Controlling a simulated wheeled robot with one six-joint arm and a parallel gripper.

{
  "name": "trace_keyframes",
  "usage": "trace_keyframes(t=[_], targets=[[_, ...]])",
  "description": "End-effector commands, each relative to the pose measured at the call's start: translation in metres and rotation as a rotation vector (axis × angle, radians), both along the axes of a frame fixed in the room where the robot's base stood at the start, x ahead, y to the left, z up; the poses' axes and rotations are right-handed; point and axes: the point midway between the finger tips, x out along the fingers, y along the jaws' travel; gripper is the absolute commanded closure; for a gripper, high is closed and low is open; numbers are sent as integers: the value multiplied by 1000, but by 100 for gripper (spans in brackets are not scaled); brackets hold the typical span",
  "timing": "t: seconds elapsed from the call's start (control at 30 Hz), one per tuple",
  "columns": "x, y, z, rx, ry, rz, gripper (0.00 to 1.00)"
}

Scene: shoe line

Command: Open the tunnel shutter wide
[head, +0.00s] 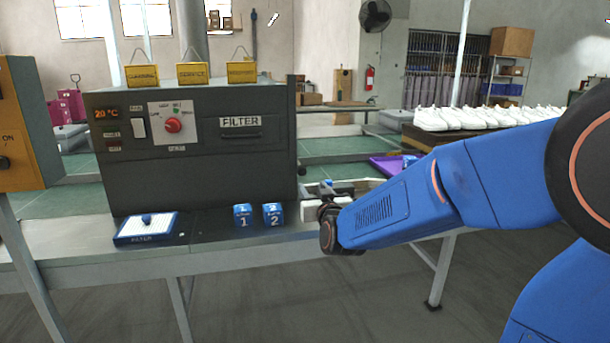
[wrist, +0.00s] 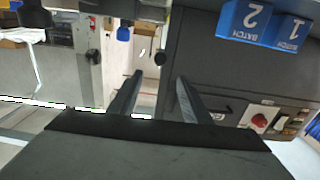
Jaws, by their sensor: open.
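The dark grey tunnel housing (head: 205,165) stands on the bench at the left of the head view. A small black ball knob (head: 301,169) shows at its right edge. A matching black knob (wrist: 160,57) shows in the wrist view, just beyond the fingertips and roughly in line with the gap. I cannot make out the shutter panel itself or how far it is open. My gripper (wrist: 160,76) is open, its two dark fingers apart with nothing between them. In the head view my own blue arm reaches in from the right and mostly hides the gripper.
Batch blocks 1 (head: 243,215) and 2 (head: 273,214) stand on the bench before the housing. A white filter pad in a blue frame (head: 146,227) lies left of them. White shoes (head: 480,118) stand in rows at the back right. A purple tray (head: 386,166) lies behind my arm.

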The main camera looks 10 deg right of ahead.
Motion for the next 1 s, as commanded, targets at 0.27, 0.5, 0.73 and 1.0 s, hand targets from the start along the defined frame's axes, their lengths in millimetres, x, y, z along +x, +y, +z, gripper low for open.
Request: trace_keyframes(t=[0.27, 0.5, 0.73, 1.0], targets=[[46, -1, -1, -1, 2, -1, 56], [86, -1, -1, 0, 1, -1, 56], [117, -1, -1, -1, 2, -1, 56], [131, -1, 0, -1, 1, -1, 56]])
